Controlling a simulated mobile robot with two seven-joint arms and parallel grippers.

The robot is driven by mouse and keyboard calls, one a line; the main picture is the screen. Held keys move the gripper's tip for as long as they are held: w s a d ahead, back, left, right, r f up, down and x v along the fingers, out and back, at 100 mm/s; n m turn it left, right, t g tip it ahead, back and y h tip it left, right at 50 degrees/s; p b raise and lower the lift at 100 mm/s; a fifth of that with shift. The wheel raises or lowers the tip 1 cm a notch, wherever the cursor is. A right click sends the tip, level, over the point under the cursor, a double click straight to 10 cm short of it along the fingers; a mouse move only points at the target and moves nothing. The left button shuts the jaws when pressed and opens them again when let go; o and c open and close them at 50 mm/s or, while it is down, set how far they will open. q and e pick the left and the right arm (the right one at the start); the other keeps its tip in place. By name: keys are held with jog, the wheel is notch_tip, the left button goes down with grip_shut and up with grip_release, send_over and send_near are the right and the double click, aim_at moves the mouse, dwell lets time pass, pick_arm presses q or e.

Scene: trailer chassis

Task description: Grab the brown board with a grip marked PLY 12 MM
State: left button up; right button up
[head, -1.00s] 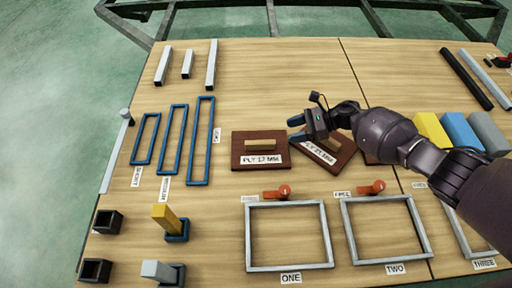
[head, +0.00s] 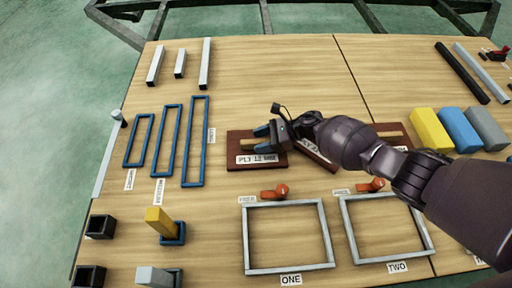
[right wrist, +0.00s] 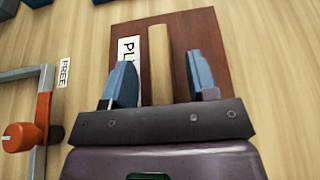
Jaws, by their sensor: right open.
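The brown board marked PLY 12 MM (head: 240,163) lies flat on the table, with a light wooden grip bar on top. My right gripper (head: 262,138) is over the right part of this board. In the right wrist view, the open blue fingers (right wrist: 161,82) stand on either side of the wooden grip (right wrist: 158,45), with a gap on both sides. The brown board (right wrist: 205,35) fills the area behind them, and its label is partly hidden by one finger. My left gripper is not in view.
A second brown board (head: 318,156) lies just right, partly covered by my right arm. Frames ONE (head: 288,270) and TWO (head: 390,262) lie in front, with orange-red handles (head: 275,192) behind them. Blue rectangular frames (head: 195,145) lie to the left.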

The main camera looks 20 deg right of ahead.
jog(key=shift+r, duration=0.1)
jog(key=shift+c, duration=0.3)
grip_shut()
jog(key=shift+r, duration=0.1)
